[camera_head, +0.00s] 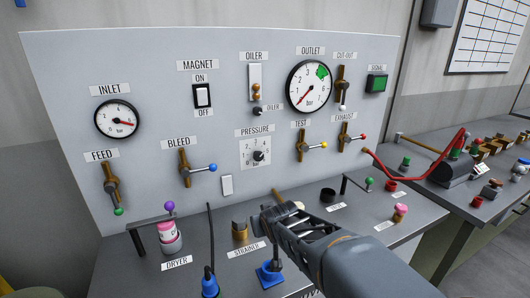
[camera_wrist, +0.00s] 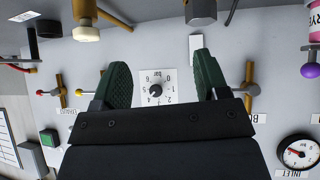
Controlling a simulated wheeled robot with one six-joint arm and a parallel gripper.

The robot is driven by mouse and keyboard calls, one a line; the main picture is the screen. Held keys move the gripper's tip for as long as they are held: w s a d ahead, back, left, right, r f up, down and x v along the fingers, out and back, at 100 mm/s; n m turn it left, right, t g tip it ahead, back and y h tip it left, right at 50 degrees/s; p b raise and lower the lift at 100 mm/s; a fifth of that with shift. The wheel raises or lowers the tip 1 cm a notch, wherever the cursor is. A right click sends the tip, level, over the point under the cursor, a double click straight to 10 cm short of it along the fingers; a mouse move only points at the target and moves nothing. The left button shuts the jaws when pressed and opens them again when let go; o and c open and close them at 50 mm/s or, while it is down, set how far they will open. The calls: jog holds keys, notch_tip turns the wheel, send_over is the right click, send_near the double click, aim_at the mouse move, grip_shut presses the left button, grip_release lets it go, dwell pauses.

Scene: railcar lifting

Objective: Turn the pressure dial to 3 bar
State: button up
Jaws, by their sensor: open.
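The pressure dial (camera_head: 258,156) is a small black knob on a white scale plate, under the PRESSURE label on the upright panel. In the wrist view, which is turned upside down, the dial (camera_wrist: 156,90) shows between my two green fingers. Its setting is too small to read surely. My gripper (camera_head: 275,213) is open and empty, below and in front of the dial in the head view. In the wrist view my gripper (camera_wrist: 160,60) has its fingers spread on either side of the scale plate; contact with the knob does not show. The outlet gauge (camera_head: 309,86) has its red needle at lower left.
The bleed valve (camera_head: 185,168) is left of the dial and the test valve (camera_head: 302,145) is right of it. The bench below holds a pink-topped dryer (camera_head: 170,236), a brass strainer (camera_head: 239,231) and a blue part (camera_head: 270,273) near my arm. The panel around the dial is flat.

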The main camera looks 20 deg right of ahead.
aim_at(259, 156)
jog(key=w+d+r+n+t+y+p, duration=0.1)
jog(key=w+d+r+t, duration=0.25)
jog(key=w, duration=0.25)
jog(key=w+d+r+t+y+p, duration=0.1)
jog(key=w+d+r+t+p, duration=0.15)
jog(key=w+d+t, duration=0.35)
jog(key=shift+g, duration=0.25)
jog(key=w+p, duration=0.1)
jog(key=w, duration=0.3)
jog(key=w+p, duration=0.1)
jog(key=w, duration=0.4)
jog(key=w+a+p, duration=0.1)
jog(key=w, duration=0.4)
jog(key=shift+r, duration=0.1)
jog(key=shift+c, duration=0.2)
